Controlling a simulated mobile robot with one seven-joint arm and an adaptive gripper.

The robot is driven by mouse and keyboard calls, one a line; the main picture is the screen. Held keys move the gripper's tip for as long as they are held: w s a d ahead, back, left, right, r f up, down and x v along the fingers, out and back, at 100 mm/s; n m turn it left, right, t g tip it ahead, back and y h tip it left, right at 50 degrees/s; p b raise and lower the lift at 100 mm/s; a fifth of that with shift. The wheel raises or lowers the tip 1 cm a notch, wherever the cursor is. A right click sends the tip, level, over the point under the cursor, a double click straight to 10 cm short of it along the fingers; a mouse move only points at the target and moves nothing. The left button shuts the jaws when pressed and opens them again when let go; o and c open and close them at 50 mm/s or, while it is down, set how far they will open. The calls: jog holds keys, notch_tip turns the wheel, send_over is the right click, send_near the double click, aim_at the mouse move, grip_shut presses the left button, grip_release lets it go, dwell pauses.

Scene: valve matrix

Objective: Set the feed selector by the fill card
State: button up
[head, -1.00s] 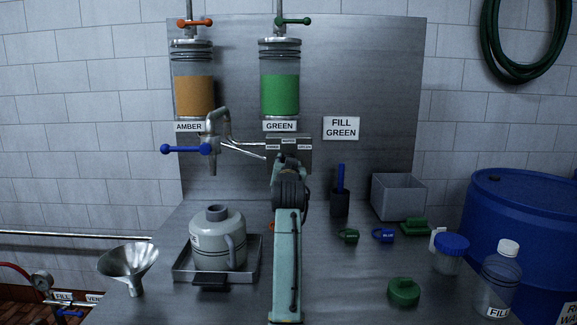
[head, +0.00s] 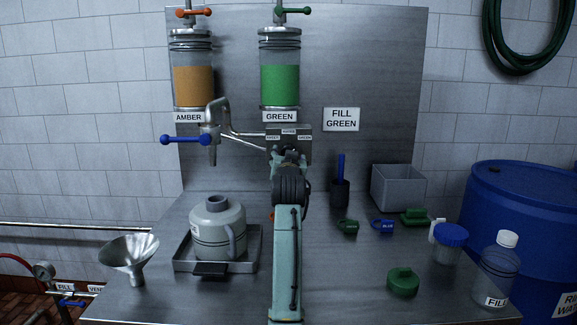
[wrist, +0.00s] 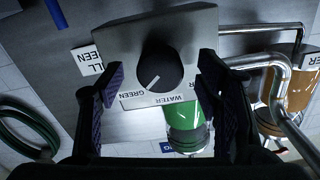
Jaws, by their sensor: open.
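The fill card (head: 341,119) on the steel back panel reads FILL GREEN; part of it shows in the wrist view (wrist: 88,60). The feed selector is a round black knob (wrist: 160,68) on a grey box (head: 290,131) with AMBER, WATER and GREEN labels. In the wrist view, its white pointer line points down and left, toward the side of the upside-down GREEN label (wrist: 131,93); the WATER label (wrist: 174,98) is to the right. My gripper (wrist: 163,80) is open, one finger on each side of the knob, with visible gaps. In the head view my arm hides the knob.
Amber (head: 193,80) and green (head: 280,80) tanks hang above. A spout with a blue lever (head: 185,140) is left of the box. A grey jug (head: 217,230) stands on a tray below. Caps, bottles and a grey bin (head: 398,188) stand right of my arm.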

jog(key=s, duration=0.9)
jog(key=shift+s, duration=0.4)
